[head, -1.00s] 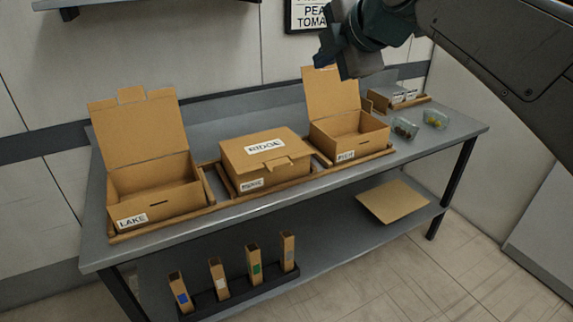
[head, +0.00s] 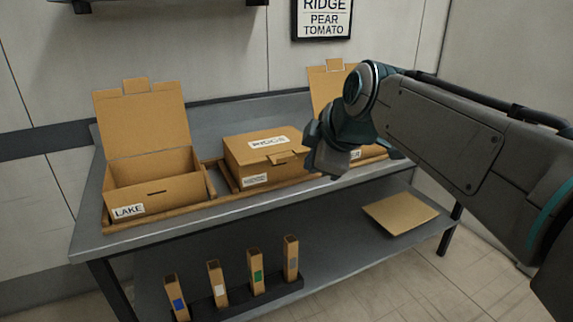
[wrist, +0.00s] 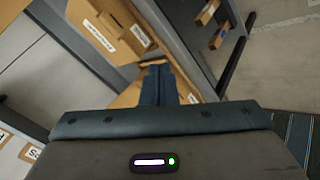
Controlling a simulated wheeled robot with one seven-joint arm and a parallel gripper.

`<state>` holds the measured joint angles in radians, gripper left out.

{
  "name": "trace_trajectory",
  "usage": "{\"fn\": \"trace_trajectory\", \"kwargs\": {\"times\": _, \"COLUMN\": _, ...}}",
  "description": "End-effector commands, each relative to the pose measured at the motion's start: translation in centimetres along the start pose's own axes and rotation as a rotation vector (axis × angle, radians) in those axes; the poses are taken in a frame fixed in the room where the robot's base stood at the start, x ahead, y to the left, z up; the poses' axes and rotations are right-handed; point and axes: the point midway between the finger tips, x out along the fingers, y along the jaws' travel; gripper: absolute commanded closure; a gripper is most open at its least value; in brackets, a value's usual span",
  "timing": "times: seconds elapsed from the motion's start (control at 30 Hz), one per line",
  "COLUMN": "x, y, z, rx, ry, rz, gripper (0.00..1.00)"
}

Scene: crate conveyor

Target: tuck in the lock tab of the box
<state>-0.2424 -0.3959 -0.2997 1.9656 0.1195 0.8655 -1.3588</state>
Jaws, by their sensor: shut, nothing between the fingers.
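The closed cardboard box labelled RIDGE (head: 240,155) sits in a wooden tray on the bench, between two open boxes. Its lock tab (head: 284,158) sticks out at the front edge of the lid, not in the slot. My gripper (head: 318,168) is just right of this box in the head view, in front of the right-hand box. In the wrist view my gripper's fingers (wrist: 158,88) are shut and empty.
The open LAKE box (head: 160,200) stands left. Another open box (head: 325,85) stands right, largely hidden by my arm. Several cardboard tubes (head: 255,277) stand in a rack on the lower shelf, with a flat board (head: 400,213).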

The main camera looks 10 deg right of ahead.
Motion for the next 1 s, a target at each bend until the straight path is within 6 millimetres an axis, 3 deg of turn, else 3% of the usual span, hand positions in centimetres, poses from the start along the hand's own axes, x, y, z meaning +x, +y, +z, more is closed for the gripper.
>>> {"fn": "trace_trajectory", "kwargs": {"times": 0.03, "x": 3.5, "y": -3.4, "z": 1.6, "rx": 0.07, "ry": -0.023, "rz": -0.036, "gripper": 1.0}}
{"fn": "trace_trajectory", "kwargs": {"times": 0.1, "x": 6.4, "y": -6.5, "z": 2.8, "rx": 0.176, "ry": -0.056, "rz": -0.077, "gripper": 1.0}}
{"fn": "trace_trajectory", "kwargs": {"times": 0.5, "x": 20.2, "y": -24.9, "z": 11.0, "rx": 0.766, "ry": -0.338, "rz": -0.233, "gripper": 1.0}}
{"fn": "trace_trajectory", "kwargs": {"times": 0.73, "x": 25.1, "y": -33.5, "z": 15.2, "rx": 1.039, "ry": -0.518, "rz": -0.245, "gripper": 1.0}}
{"fn": "trace_trajectory", "kwargs": {"times": 0.83, "x": 26.1, "y": -35.7, "z": 16.3, "rx": 1.114, "ry": -0.572, "rz": -0.239, "gripper": 1.0}}
{"fn": "trace_trajectory", "kwargs": {"times": 1.0, "x": 26.7, "y": -37.3, "z": 17.0, "rx": 1.172, "ry": -0.614, "rz": -0.231, "gripper": 1.0}}
